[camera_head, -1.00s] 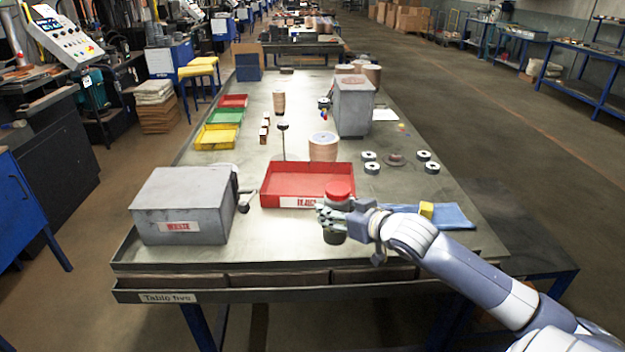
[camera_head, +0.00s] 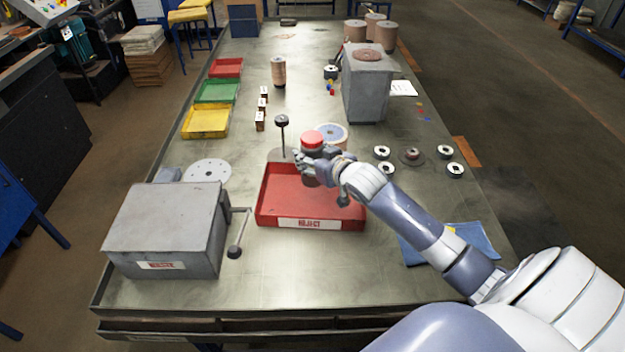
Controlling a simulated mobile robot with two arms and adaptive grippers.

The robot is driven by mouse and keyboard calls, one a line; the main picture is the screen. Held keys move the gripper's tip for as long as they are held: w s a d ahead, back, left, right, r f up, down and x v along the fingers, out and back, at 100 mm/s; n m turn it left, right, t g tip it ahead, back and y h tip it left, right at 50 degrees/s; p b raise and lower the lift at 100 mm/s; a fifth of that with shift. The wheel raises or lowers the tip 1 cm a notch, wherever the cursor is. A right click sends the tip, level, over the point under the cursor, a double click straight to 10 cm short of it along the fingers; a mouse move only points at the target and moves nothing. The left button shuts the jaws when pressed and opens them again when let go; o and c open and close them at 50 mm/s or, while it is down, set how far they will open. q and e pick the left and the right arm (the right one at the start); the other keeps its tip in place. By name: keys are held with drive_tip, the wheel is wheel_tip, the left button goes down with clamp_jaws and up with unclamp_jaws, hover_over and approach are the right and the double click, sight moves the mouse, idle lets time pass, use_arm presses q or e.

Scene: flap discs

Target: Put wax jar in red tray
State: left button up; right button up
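The wax jar (camera_head: 312,139) has a red lid and a dark body. My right gripper (camera_head: 316,163) is shut around the jar's body and holds it upright. The jar and gripper are over the back right part of the red tray (camera_head: 275,211), which has a "REJECT" label on its front wall. The visible floor of the tray is empty. The gripper hides part of the jar and the tray's back edge. My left gripper is not in view.
A grey metal box (camera_head: 165,225) with a side lever stands left of the red tray. A pole on a base (camera_head: 282,135) and a wide roll (camera_head: 331,133) stand just behind the tray. A blue cloth (camera_head: 478,240) lies at right. The table front is clear.

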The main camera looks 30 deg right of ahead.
sight(313, 178)
wheel_tip(313, 178, down, 7)
drive_tip(key=shift+s+r+p, duration=0.1)
drive_tip(key=shift+p, duration=0.4)
drive_tip(key=shift+f, duration=0.35)
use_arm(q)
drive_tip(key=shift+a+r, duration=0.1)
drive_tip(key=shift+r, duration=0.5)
use_arm(e)
drive_tip(key=o, duration=1.4)
drive_tip(key=shift+f, duration=0.2)
drive_tip(key=shift+a, duration=0.1)
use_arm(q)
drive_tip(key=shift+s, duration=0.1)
use_arm(e)
drive_tip(key=shift+s+r, duration=0.15)
